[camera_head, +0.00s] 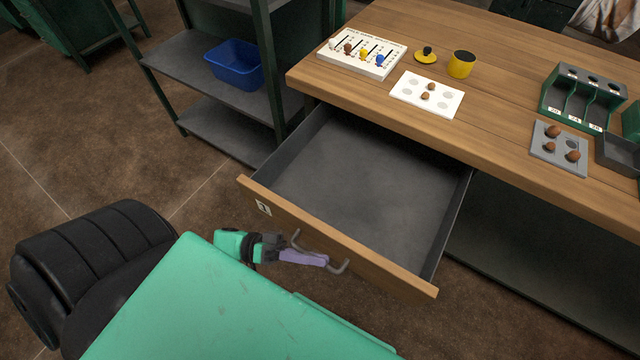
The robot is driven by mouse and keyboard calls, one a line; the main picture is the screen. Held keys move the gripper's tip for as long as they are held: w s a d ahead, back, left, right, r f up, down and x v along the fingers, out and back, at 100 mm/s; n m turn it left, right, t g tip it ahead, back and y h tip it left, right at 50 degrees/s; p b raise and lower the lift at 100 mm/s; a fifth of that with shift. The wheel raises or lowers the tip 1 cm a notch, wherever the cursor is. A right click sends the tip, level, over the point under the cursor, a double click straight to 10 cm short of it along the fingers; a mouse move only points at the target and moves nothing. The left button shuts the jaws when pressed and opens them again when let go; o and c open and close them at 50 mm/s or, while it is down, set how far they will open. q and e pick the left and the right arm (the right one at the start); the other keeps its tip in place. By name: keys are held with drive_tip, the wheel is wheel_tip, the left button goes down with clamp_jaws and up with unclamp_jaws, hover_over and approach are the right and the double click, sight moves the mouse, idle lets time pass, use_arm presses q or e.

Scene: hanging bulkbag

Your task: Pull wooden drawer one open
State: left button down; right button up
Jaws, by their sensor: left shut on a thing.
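The wooden drawer one (330,245) stands pulled well out from under the wooden workbench (470,80). Its front bears a small label "1", and its grey inside is empty. A bent metal handle (341,268) sits on the drawer front. My left gripper (318,259), with purple fingers, is at this handle and shut on it. Part of the grip is hidden by the fingers. My right gripper is not in view.
On the bench are a white slider board (362,55), a white card (427,94) with brown nuts, a yellow cup (461,64), a grey tray (559,148) and a green rack (583,98). A shelf with a blue bin (234,64) stands left. Floor is clear left of the drawer.

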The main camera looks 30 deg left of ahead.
use_arm(q)
drive_tip(key=c, duration=0.9)
unclamp_jaws()
drive_tip(key=b+v, duration=0.3)
drive_tip(key=v, duration=1.1)
drive_tip(key=shift+s+a, duration=0.15)
drive_tip(key=shift+a, duration=0.2)
